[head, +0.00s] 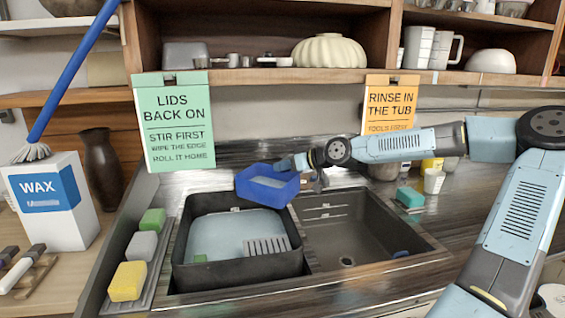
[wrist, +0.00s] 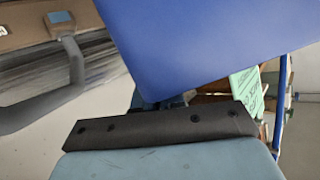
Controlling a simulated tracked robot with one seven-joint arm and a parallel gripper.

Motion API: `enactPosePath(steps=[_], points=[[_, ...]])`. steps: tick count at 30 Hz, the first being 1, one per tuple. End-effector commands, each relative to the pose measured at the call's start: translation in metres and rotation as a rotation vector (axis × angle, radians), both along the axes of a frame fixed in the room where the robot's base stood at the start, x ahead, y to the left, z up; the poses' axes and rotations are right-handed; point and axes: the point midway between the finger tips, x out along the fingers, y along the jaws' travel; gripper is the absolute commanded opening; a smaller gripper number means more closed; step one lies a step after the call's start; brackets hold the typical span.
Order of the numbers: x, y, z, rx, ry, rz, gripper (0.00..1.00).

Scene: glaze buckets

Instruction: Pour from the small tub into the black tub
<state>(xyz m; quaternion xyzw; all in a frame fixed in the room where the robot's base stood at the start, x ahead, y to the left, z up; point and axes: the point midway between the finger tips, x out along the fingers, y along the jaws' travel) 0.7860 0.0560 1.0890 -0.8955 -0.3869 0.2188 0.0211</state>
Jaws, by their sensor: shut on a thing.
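The small tub (head: 268,192) is blue and rectangular, with pale liquid showing inside. The black tub (head: 240,280) sits in the left sink basin and holds pale blue liquid, a grey slotted piece and a small green block. My gripper (head: 294,163) is shut on the small tub at its back right rim; the fingertips are mostly hidden. In the wrist view the small tub's blue wall (wrist: 215,40) fills the upper middle.
The right sink basin (head: 345,235) is empty apart from a blue bit at its right. Yellow, grey and green sponges (head: 127,282) line the left ledge. A green sign (head: 175,122) and an orange sign (head: 390,102) hang behind. A wax box (head: 50,200) stands left.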

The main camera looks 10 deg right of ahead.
Motion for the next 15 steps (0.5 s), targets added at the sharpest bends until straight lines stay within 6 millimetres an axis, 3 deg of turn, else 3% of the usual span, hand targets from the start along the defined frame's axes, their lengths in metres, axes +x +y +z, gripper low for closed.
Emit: enactPosePath(steps=[3, 15], points=[[0.0, 0.0, -0.008, 0.001, 0.001, 0.001, 0.0], [-0.002, 0.003, 0.018, -0.176, -0.111, -0.001, 0.0]])
